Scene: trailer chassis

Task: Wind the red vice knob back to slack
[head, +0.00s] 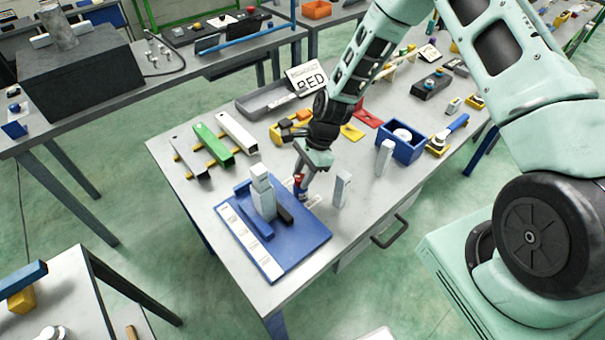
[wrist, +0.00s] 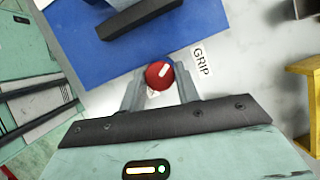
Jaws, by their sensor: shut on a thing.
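The red vice knob (wrist: 159,75) is round with a white pointer mark, angled up and to the right in the wrist view. My gripper (wrist: 160,92) is shut on it, with one finger at each side. In the head view my gripper (head: 300,184) points down at the knob, just behind the vice, and partly hides it. The vice stands on a blue base plate (head: 291,248); a pale grey upright block (head: 263,197) sits between its blue jaw (head: 252,216) and its dark jaw (head: 285,215). The dark jaw also shows in the wrist view (wrist: 140,19).
A white GRIP label (wrist: 202,61) lies beside the knob. Two pale upright posts (head: 342,189) stand right of my gripper. Coloured bars (head: 213,145) lie at the left, and a blue box (head: 402,147) stands at the right. A grey tray (head: 265,101) lies behind.

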